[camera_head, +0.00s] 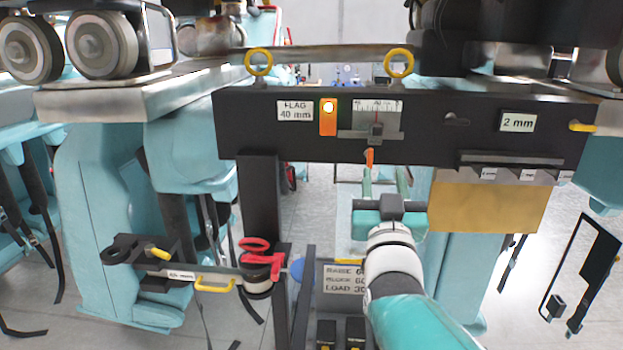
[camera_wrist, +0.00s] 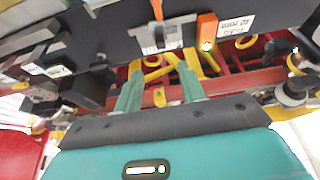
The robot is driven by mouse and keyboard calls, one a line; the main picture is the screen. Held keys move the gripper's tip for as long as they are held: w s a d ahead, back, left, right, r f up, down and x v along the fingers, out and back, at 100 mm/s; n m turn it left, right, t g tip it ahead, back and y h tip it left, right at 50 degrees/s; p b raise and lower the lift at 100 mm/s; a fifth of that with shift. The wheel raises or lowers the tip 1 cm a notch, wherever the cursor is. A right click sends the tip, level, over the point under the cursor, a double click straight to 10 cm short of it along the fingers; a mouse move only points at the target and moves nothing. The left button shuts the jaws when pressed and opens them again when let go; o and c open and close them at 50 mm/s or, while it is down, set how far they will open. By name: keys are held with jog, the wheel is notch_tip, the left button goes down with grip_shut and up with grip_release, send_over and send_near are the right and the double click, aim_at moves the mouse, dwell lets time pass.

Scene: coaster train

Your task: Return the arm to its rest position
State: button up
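My gripper (camera_head: 384,172) is raised in front of the black gauge beam (camera_head: 250,125), its two green fingers pointing away from my body. It also shows in the wrist view (camera_wrist: 159,75), where the fingers stand apart with nothing held between them. My teal and white arm reaches up from the bottom of the head view. An orange pointer (camera_head: 369,157) hangs under the scale (camera_head: 377,118), close to the left fingertip in the picture; whether they touch I cannot tell. The pointer also shows in the wrist view (camera_wrist: 157,9), above the fingers.
The beam carries a lit orange flag block (camera_head: 328,117) and a "2 mm" label (camera_head: 518,122). A red-handled clamp (camera_head: 262,262) and a yellow-handled bar (camera_head: 190,272) are at lower left. A lettered plate (camera_head: 343,279) stands beside my arm. Teal seats (camera_head: 100,220) flank the space.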

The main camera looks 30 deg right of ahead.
jog(key=w+a+f+y, duration=0.1)
jog(key=a+f+y, duration=0.1)
jog(key=w+a+f+n+g+y, duration=0.1)
jog(key=a+f, duration=0.1)
jog(key=w+a+f+n+g+y, duration=0.1)
jog(key=a+f+y, duration=0.1)
jog(key=shift+w+y, duration=0.3)
jog(key=s+a+f+n+g+y, duration=0.2)
jog(key=s+a+f+g+y, duration=0.1)
jog(key=s+a+f+g, duration=0.2)
jog(key=s+a+f+n+g+y, duration=0.2)
jog(key=s+a+f+g+y, duration=0.2)
jog(key=a+f, duration=0.5)
jog(key=shift+s+a+n+g, duration=0.4)
jog(key=shift+s+a+g, duration=0.6)
jog(key=shift+s+a, duration=0.15)
jog(key=shift+d, duration=0.15)
